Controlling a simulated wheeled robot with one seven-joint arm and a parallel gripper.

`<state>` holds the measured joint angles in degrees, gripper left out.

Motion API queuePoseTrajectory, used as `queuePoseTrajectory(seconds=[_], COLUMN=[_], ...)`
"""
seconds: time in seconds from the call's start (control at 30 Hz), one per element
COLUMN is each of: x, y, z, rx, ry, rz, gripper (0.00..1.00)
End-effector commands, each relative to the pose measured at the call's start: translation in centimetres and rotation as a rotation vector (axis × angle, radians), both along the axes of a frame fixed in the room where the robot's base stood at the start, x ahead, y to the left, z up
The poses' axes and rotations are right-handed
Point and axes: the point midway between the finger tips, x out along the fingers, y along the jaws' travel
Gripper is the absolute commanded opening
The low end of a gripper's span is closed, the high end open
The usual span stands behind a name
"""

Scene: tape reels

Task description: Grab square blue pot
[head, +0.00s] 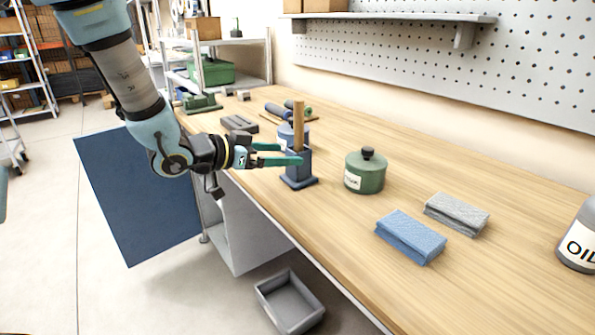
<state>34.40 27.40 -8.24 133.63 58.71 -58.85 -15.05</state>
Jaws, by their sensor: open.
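The square blue pot (298,174) stands upright on the wooden workbench, on a wider flat foot. A wooden rod (299,118) rises out of it. My gripper (291,154) reaches in from the left with its green fingers open, level with the pot's upper part. The lower finger overlaps the pot's upper left side in the picture. I cannot tell whether it touches the pot or is in front of it. The gripper holds nothing that I can see.
A lighter blue container (285,136) stands close behind the pot, partly hidden. A green lidded jar (365,172) stands to the right. Blue (411,237) and grey (457,214) folded cloths lie nearer. A grey oil bottle (580,240) is at the right edge. Bench between pot and jar is clear.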

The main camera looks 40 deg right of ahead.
Motion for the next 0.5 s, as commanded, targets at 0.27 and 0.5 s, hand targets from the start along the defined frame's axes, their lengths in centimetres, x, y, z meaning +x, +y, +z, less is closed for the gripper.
queuePoseTrajectory(seconds=[0.27,0.5], x=[-0.1,-0.1], y=[-3.0,-5.8], z=[-0.9,-1.2], rx=[0.002,0.003], ry=[-0.001,0.000], rz=[0.002,0.001], gripper=[0.93,0.93])
